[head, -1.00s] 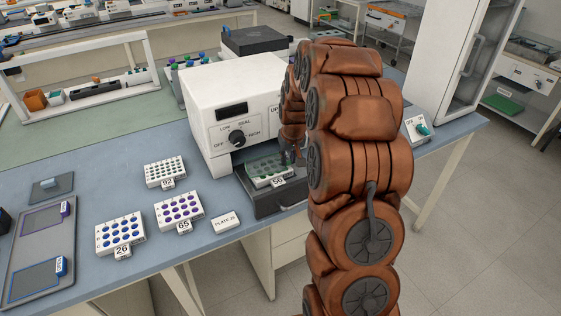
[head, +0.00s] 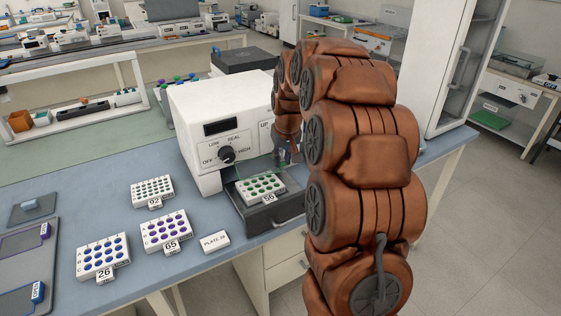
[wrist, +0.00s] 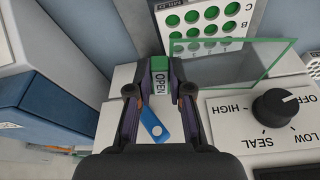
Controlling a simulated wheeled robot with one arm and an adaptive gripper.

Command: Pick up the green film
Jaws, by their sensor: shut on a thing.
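The green film (wrist: 235,62) is a clear sheet with a green border and a green tab marked OPEN. My gripper (wrist: 160,80) is shut on that tab in the wrist view. The sheet extends to the right of the fingers, in front of the plate with green wells (wrist: 205,22). In the head view my gripper (head: 284,156) is beside the white sealer, above the far right of its open drawer. Plate 56 (head: 262,187) sits in that drawer with its green wells showing. The film is hard to make out in the head view.
The white sealer (head: 205,115) with a dial stands behind the drawer (head: 275,218). Plates 92 (head: 152,190), 65 (head: 167,230) and 26 (head: 103,256) lie to the left. A grey tray (head: 22,272) with other films is at far left. A white cabinet (head: 455,60) stands at right.

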